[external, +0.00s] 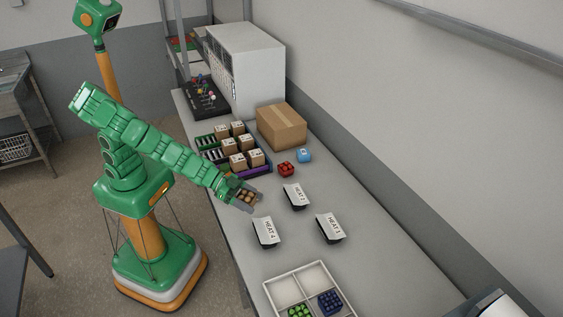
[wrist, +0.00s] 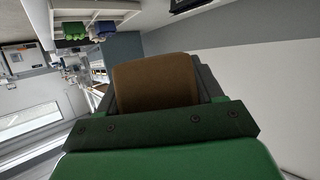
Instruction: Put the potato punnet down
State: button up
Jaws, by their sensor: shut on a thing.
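The potato punnet (external: 248,197) is a small container with brown round contents in the external view. My gripper (external: 250,200) is shut on it, over the near-left edge of the bench (external: 235,235), between the brown-box crates and the HEAT signs. I cannot tell whether the punnet touches the bench. In the wrist view the punnet (wrist: 155,82) shows as a plain brown block between the dark fingers of my gripper (wrist: 155,85). Its contents are hidden there.
HEAT sign cards (external: 295,195) stand on the bench to the right of my gripper. A divided white tray (external: 289,289) holds green and blue punnets. Bare bench lies between.

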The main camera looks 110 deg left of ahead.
aim_at(250, 196)
notch_tip(250, 196, up, 7)
jog(key=shift+r, duration=0.1)
jog(key=a, duration=3.6)
jog(key=shift+w+a+f, duration=0.75)
jog(key=shift+w+f, duration=1.5)
jog(key=shift+f, duration=0.3)
jog(key=shift+w+a+f, duration=0.75)
jog(key=shift+w+f, duration=1.5)
jog(key=shift+f, duration=0.25)
jog(key=shift+w+a+f, duration=0.75)
jog(key=shift+w+f, duration=1.5)
jog(key=shift+f, duration=0.3)
jog(key=shift+w+a+f, duration=0.1)
jog(key=shift+w+f, duration=0.1)
jog(key=shift+f, duration=1.5)
